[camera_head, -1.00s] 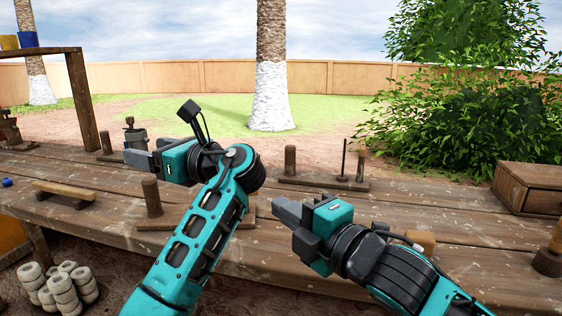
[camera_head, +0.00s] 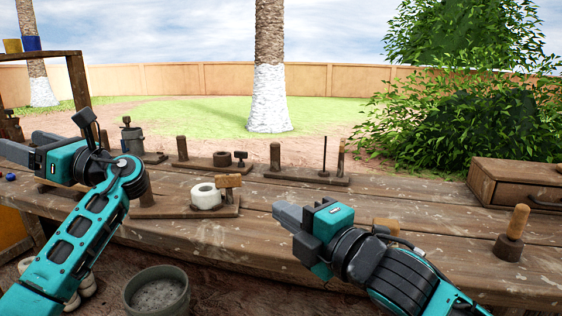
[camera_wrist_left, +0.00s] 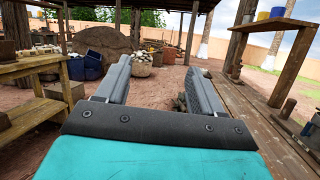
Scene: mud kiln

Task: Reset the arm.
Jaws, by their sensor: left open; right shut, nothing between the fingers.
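My left gripper (camera_head: 30,145) is at the far left of the head view, above the left part of the wooden workbench (camera_head: 340,225). In the left wrist view its two grey fingers (camera_wrist_left: 158,88) stand apart with nothing between them. That view looks along the bench's left end toward the yard. My right gripper (camera_head: 290,216) is above the middle of the bench, pointing left. Its fingers are closed together and hold nothing. My right arm comes in from the lower right.
A white ring (camera_head: 206,197) and a small wooden block (camera_head: 228,181) are on a board on the bench. Wooden peg stands (camera_head: 275,157) stand behind. A drawer box (camera_head: 519,183) and a handled wooden tool (camera_head: 514,232) are at right. A grey bucket (camera_head: 156,293) stands below the front edge.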

